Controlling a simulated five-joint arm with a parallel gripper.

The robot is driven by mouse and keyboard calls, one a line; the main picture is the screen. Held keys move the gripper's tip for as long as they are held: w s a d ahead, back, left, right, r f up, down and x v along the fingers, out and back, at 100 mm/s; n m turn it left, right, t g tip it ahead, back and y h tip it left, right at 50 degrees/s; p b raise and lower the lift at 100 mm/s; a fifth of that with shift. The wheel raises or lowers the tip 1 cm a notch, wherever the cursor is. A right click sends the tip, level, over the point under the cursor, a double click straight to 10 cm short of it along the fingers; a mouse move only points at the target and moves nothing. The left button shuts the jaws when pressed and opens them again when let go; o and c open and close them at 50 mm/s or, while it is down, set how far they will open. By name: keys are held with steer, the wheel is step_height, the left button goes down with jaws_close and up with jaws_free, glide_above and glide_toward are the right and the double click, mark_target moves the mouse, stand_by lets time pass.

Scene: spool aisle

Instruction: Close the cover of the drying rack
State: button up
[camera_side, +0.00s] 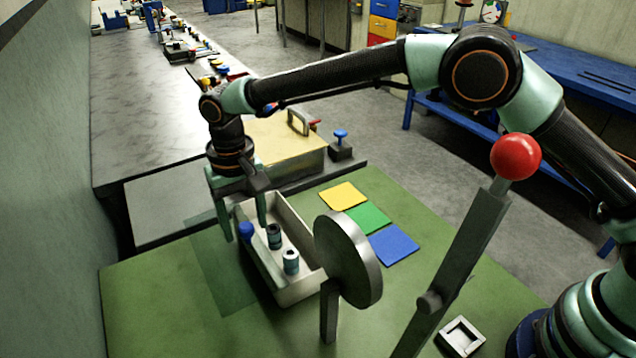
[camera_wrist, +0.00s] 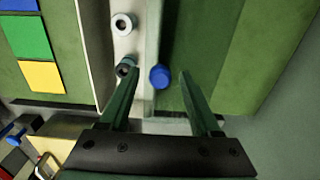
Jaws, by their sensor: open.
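A long pale open-topped box (camera_side: 297,290), apparently the drying rack, stands on the green mat with two dark-and-pale spools (camera_side: 291,262) inside. A darker, see-through-looking green panel (camera_side: 215,268) lies along its left side; it may be the cover, but I cannot tell for sure. A blue knob (camera_side: 246,232) is at the box's left edge, and shows beside the box wall in the wrist view (camera_wrist: 160,77). My gripper (camera_side: 244,226) is open, pointing down, with its fingers on either side of the knob. I cannot tell whether they touch it.
A grey disc on a post (camera_side: 350,262) and a lever with a red ball (camera_side: 515,157) stand right of the box. Yellow, green and blue squares (camera_side: 368,218) lie flat. A yellow-topped case (camera_side: 285,150) is behind. The left mat is clear.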

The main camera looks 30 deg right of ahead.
jaws_close()
steer(key=shift+r, duration=0.1)
stand_by(1.2)
